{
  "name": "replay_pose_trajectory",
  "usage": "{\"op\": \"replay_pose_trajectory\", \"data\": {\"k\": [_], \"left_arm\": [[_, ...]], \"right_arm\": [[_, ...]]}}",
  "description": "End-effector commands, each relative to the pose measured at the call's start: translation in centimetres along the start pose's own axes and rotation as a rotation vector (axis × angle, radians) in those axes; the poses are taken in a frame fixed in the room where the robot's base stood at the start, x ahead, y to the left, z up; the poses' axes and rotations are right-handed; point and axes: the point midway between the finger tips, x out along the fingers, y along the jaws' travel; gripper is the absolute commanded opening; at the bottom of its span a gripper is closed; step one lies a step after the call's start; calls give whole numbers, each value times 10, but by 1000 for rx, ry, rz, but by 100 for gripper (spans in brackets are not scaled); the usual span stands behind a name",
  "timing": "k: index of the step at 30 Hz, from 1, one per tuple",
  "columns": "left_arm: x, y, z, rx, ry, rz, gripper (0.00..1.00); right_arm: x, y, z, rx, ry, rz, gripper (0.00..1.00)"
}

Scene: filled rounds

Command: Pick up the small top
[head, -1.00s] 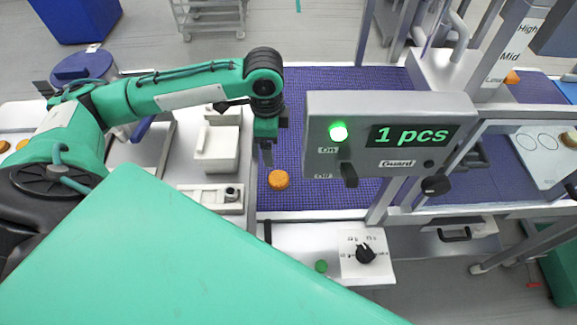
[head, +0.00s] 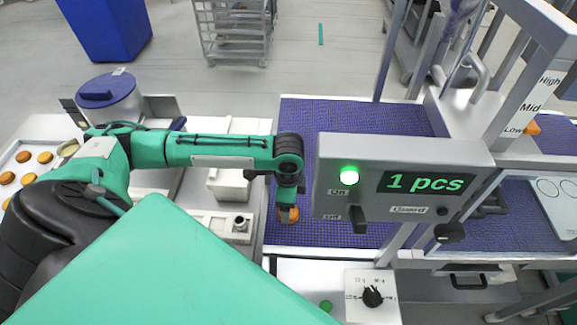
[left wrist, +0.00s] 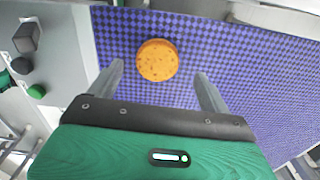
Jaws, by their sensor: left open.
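The small top, a round golden-brown piece (head: 289,216), lies on the blue checked belt (head: 345,235), near the belt's front left. My left gripper (head: 287,206) is right over it, pointing down, and partly hides it. In the left wrist view the small top (left wrist: 157,60) shows whole, between and slightly beyond the tips of the two open fingers (left wrist: 158,72). The fingers stand apart from it on both sides. I cannot tell the exact height of the tips above the belt. My right gripper is not in view.
A grey control box (head: 400,180) with a green lamp and "1 pcs" display stands close right of my left gripper. A white block (head: 229,184) lies left of the belt. A tray (head: 22,165) with several brown rounds is far left. A dial panel (head: 372,297) is in front.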

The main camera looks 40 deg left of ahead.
Motion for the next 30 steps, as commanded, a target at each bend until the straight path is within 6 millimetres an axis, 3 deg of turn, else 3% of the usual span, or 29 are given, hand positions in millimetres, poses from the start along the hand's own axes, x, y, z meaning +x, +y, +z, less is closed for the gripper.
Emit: {"op": "replay_pose_trajectory", "data": {"k": [2,7,15,21,30], "left_arm": [[8,4,0,0,-2,4,81],[30,4,0,-2,-1,2,81],[35,3,-1,0,0,0,81],[35,3,-1,-1,0,0,45],[34,3,-1,-1,0,0,45]], "right_arm": [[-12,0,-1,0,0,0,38],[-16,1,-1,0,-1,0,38],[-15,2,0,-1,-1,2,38],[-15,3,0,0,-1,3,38],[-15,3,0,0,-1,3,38]]}}
